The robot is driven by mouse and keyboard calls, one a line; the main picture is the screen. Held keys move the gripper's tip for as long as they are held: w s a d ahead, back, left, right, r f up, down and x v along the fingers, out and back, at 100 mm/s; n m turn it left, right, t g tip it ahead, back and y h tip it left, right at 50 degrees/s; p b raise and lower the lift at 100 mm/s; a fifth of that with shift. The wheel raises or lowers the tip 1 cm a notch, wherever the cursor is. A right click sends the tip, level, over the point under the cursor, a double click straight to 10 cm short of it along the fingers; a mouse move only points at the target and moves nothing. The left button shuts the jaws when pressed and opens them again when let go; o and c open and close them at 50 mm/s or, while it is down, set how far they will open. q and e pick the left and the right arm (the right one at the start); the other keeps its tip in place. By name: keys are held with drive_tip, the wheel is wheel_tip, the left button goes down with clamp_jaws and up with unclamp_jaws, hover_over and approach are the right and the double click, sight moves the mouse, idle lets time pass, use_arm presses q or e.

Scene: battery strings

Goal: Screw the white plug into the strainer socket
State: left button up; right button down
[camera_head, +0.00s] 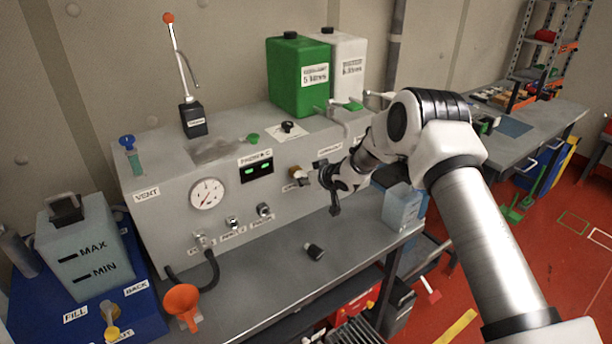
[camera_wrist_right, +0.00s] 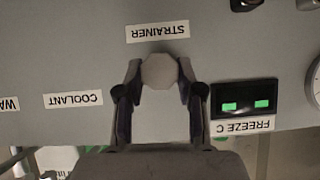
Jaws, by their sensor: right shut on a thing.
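My right gripper (camera_head: 312,179) reaches in from the right to the front of the grey panel. In the right wrist view its two fingers (camera_wrist_right: 158,88) are shut on the pale, many-sided head of the white plug (camera_wrist_right: 160,71). The plug is just beside the upside-down STRAINER label (camera_wrist_right: 158,31). The strainer socket is hidden behind the plug in the wrist view, so I cannot tell how deep the plug sits. My left gripper is out of view.
A dark small cylinder (camera_head: 314,251) lies on the bench. An orange funnel (camera_head: 183,303) and a MAX/MIN tank (camera_head: 84,251) stand at left. A translucent container (camera_head: 402,207) stands right of the gripper. The FREEZE C display (camera_wrist_right: 244,101) is beside the fingers.

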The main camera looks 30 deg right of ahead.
drive_tip(key=m+y+p, duration=0.1)
drive_tip(key=p, duration=0.2)
drive_tip(key=shift+d+y, duration=0.15)
drive_tip(key=shift+y, duration=0.25)
drive_tip(key=shift+m, duration=0.3)
drive_tip(key=shift+d+f+m+y, duration=0.1)
drive_tip(key=shift+m+y, duration=0.8)
drive_tip(key=shift+y, duration=0.2)
drive_tip(key=c, duration=0.7)
unclamp_jaws()
drive_tip(key=shift+o, duration=0.2)
